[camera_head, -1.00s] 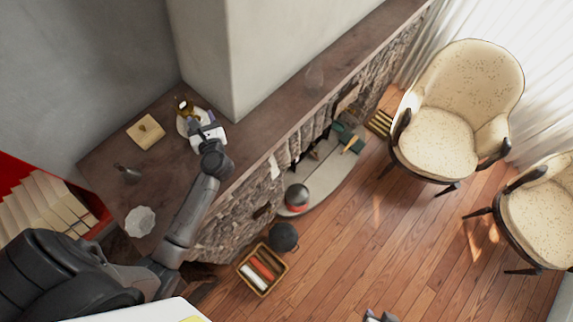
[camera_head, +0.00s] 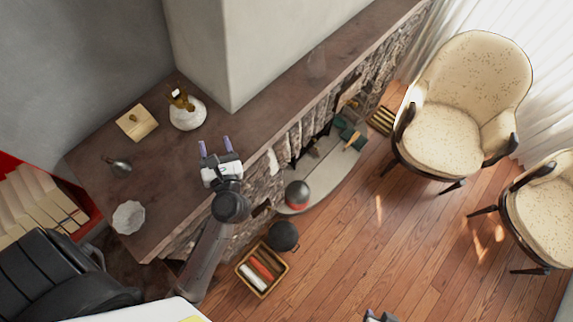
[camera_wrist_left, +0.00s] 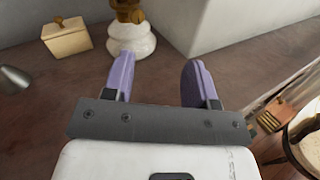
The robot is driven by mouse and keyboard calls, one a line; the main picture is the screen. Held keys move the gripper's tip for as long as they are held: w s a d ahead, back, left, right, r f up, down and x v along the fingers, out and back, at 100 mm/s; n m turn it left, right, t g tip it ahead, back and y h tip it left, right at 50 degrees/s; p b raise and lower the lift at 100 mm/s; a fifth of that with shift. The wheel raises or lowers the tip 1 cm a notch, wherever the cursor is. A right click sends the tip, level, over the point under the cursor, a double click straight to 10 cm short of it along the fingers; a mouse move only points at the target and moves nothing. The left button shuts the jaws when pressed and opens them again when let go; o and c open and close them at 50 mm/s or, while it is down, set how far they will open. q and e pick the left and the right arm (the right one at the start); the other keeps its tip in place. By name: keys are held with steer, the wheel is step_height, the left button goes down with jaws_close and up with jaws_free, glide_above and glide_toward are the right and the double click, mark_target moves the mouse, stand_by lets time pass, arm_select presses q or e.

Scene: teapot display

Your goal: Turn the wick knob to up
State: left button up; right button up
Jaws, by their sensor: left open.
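A lamp with a round white base (camera_head: 187,117) and a brass upper part (camera_head: 180,97) stands on the dark mantel shelf. The brass part is cut off at the top of the left wrist view (camera_wrist_left: 128,10). The wick knob is too small to tell apart. My left gripper (camera_head: 214,145) is open and empty above the shelf, in front of the lamp and apart from it. Its purple fingers are spread in the left wrist view (camera_wrist_left: 158,66), with the white base beyond the left finger. Part of my right gripper (camera_head: 379,317) shows at the bottom edge of the head view.
A cream box (camera_head: 137,122) stands left of the lamp. A grey metal vessel (camera_head: 119,168) and a white fluted dish (camera_head: 129,217) are nearer on the shelf (camera_head: 170,170). A wall column (camera_head: 205,55) rises behind. Shelf space between gripper and lamp is clear.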

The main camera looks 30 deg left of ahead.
arm_select(q)
steer(key=w+d+r+m+t+h, duration=0.45)
steer(key=d+m+t+h, duration=0.4)
steer(key=m, duration=0.65)
steer(key=d+f+m+g+h, duration=0.1)
steer(key=d+m+h, duration=0.4)
steer(key=m, duration=0.5)
steer(key=s+d+f+m+g+h, duration=0.1)
steer(key=d+m+g+h, duration=0.1)
steer(key=d+m+h, duration=0.4)
steer(key=shift+s+f+m+h, duration=0.2)
steer(key=shift+f+m+h, duration=0.2)
steer(key=shift+m+h, duration=1.2)
steer(key=shift+m+y, duration=0.4)
steer(key=shift+y, duration=0.05)
